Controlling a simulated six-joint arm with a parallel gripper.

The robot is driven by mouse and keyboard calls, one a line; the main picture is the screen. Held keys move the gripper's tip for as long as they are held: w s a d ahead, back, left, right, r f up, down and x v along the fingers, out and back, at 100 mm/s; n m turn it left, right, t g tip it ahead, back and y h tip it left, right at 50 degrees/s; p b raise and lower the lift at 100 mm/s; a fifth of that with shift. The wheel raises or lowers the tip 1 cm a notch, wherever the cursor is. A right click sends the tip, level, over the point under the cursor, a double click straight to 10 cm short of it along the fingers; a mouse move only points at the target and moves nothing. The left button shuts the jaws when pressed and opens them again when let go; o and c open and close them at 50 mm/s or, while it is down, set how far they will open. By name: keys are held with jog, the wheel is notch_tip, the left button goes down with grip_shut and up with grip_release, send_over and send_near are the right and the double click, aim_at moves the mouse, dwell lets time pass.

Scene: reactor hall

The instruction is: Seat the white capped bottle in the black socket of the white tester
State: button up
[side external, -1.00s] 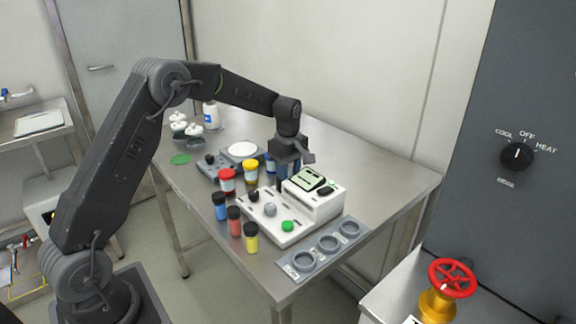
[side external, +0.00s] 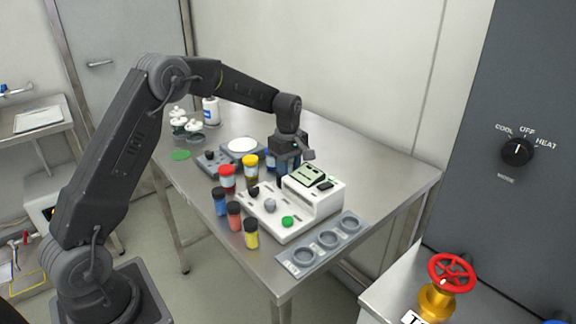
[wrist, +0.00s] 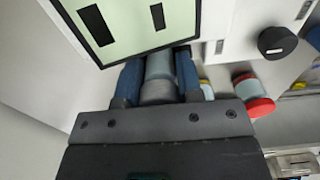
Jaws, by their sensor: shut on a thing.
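The white tester (side external: 300,208) stands on the steel table, with a pale green screen on its raised part; the screen also shows close up in the wrist view (wrist: 125,20). My gripper (side external: 284,170) points down at the tester's rear left side, beside the screen. In the wrist view its blue fingers (wrist: 159,72) are shut on the white capped bottle (wrist: 158,90), which looks pale grey in shade. In the side view the bottle is hidden by the fingers and tester. The black socket cannot be made out, so I cannot tell whether the bottle's lower end is in it.
Red- and yellow-capped jars (side external: 227,178) and several black-capped jars (side external: 235,217) stand close on the tester's left. A grey scale (side external: 241,147) and a white bottle with a blue label (side external: 210,112) are behind. The table's right side is clear.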

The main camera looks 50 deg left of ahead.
jog(key=shift+f, duration=0.3)
dwell(0.6)
jog(key=o, duration=1.5)
jog(key=shift+r, duration=3.5)
